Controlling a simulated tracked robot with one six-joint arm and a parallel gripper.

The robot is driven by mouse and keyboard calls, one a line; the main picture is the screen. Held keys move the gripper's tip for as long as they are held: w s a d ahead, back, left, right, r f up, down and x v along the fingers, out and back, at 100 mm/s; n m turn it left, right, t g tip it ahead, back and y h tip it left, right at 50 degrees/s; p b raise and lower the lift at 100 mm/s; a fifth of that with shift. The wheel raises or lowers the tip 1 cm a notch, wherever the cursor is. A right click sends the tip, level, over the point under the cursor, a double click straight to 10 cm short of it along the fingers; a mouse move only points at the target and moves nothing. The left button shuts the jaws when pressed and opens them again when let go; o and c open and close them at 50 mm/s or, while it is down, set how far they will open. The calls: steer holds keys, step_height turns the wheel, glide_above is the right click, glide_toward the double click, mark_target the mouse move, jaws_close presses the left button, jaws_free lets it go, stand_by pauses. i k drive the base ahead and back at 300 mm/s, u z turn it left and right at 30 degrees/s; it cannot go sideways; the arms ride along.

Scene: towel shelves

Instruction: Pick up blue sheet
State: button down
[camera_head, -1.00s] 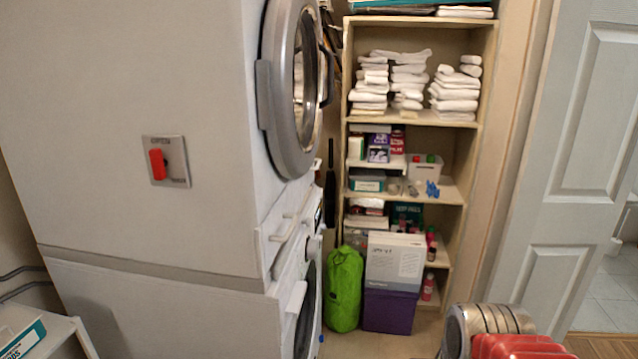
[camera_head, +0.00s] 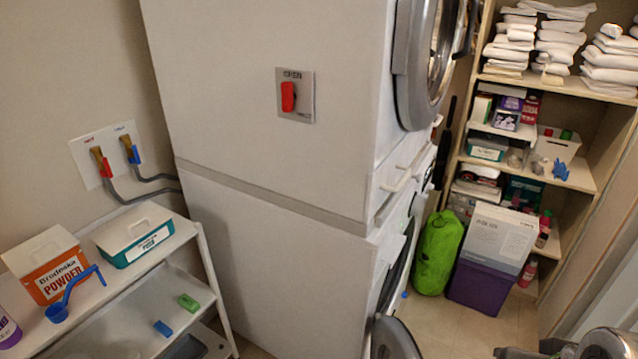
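I cannot make out a blue sheet in the current view. White folded towels (camera_head: 560,45) lie in stacks on the upper shelf of the wooden shelving at the right. A small blue block (camera_head: 163,328) and a green block (camera_head: 188,302) lie on the lower level of the white rack at the left; they look too small to be a sheet. Part of my arm shows at the bottom right edge, but my gripper's fingers are not in view.
Stacked white machines (camera_head: 270,180) fill the middle. A green bag (camera_head: 437,252) and a purple box (camera_head: 484,288) stand on the floor before the shelving. The white rack (camera_head: 205,235) holds a powder box (camera_head: 50,268) and a teal-and-white box (camera_head: 135,235).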

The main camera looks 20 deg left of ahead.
mark_target(158, 326)
steer(key=u, duration=1.95)
steer(key=k, duration=0.55)
steer(key=u, duration=0.2)
steer(key=i, duration=0.5)
